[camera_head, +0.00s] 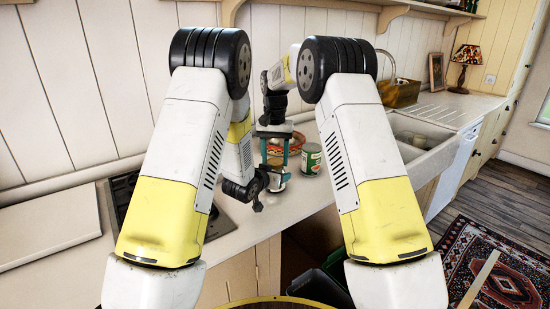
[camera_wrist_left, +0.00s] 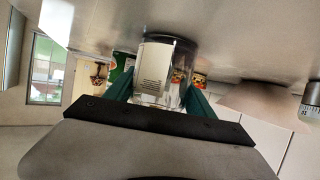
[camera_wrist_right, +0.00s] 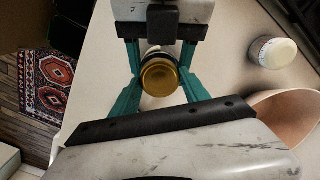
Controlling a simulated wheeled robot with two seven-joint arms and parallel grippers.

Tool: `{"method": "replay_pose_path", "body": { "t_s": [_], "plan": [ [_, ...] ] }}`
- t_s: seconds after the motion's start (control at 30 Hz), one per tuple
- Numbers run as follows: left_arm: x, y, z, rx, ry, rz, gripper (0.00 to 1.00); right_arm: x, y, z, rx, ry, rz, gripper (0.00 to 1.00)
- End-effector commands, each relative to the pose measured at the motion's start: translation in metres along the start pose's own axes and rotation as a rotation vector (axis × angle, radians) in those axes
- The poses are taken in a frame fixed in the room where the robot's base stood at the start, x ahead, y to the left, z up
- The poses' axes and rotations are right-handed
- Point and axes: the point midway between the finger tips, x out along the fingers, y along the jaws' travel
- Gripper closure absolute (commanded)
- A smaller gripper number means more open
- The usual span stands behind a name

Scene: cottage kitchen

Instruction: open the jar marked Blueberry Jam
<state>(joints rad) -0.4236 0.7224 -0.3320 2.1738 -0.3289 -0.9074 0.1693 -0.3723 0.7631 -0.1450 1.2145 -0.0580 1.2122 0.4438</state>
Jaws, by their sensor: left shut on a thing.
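A clear glass jar with a pale label (camera_wrist_left: 154,70) stands upright on the counter, held between the teal fingers of my left gripper (camera_wrist_left: 158,92). The label's writing is too small to read. Its round gold lid (camera_wrist_right: 160,77) is on and faces up in the right wrist view. My right gripper (camera_head: 275,159) points down over the jar from above. Its teal fingers (camera_wrist_right: 160,88) stand apart on either side of the lid, with narrow gaps. In the head view, the grippers hide most of the jar.
A sink (camera_head: 425,135) and wicker basket (camera_head: 399,93) lie further right. A dark hob (camera_head: 122,190) is at the left.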

Motion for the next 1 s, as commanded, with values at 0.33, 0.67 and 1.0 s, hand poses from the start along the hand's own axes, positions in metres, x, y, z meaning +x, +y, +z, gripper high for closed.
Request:
{"method": "replay_pose_path", "body": {
  "t_s": [0.33,0.67,1.0],
  "plan": [
    [0.0000,0.0000,-0.0005,0.000,0.001,0.000,1.00,-0.0002,0.0000,0.0000,-0.218,-0.001,-0.001,0.96],
    [0.0000,0.0001,-0.0005,0.000,0.001,0.000,1.00,-0.0003,-0.0002,0.0000,-0.254,0.000,0.000,0.96],
    [0.0000,0.0000,-0.0005,0.000,0.001,0.000,1.00,-0.0007,-0.0002,0.0000,-0.253,0.000,0.000,0.96]
  ]
}}
